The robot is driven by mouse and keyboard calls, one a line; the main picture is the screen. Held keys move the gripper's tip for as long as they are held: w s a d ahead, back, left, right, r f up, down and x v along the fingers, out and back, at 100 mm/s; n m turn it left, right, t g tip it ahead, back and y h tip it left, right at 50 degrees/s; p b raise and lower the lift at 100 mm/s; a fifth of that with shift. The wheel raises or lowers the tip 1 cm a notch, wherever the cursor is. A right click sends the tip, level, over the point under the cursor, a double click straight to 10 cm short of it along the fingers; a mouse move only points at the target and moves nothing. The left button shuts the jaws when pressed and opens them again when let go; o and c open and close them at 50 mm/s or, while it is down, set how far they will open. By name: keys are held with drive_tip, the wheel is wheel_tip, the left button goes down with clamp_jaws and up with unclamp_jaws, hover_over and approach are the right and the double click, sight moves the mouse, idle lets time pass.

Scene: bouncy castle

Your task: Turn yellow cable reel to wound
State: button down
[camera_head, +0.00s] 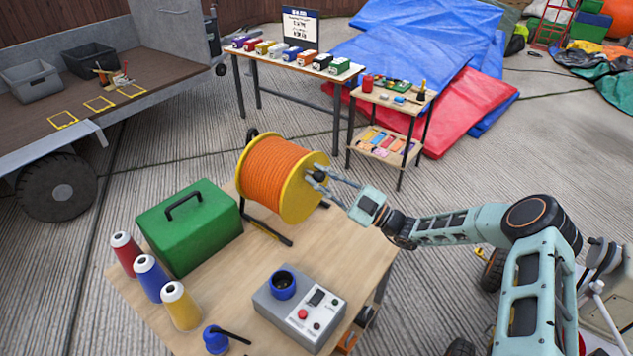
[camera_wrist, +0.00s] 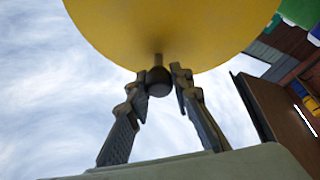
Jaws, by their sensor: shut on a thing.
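The yellow cable reel (camera_head: 312,200) stands on its black stand at the back of the wooden table, with orange cable (camera_head: 270,174) wrapped around its drum. Its yellow side disc fills the top of the wrist view (camera_wrist: 170,30). A dark round crank knob (camera_wrist: 159,82) sticks out from that disc toward me. My gripper (camera_head: 325,178) reaches the reel from the right. In the wrist view its two fingers (camera_wrist: 160,90) are on either side of the knob, shut on it. The loose end of the cable cannot be made out.
On the same table (camera_head: 205,290) are a green case (camera_head: 190,228), three thread-like cones in red, blue and yellow, a grey control box (camera_head: 300,308) and a blue capped item (camera_head: 215,340). A small shelf table (camera_head: 395,100) stands behind the reel.

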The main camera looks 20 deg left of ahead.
drive_tip(key=shift+w+d+m+t, duration=0.15)
drive_tip(key=shift+w+m+t, duration=0.15)
drive_tip(key=shift+m, duration=0.3)
drive_tip(key=c, duration=1.7)
unclamp_jaws()
drive_tip(key=v, duration=1.2)
drive_tip(key=shift+s, duration=0.1)
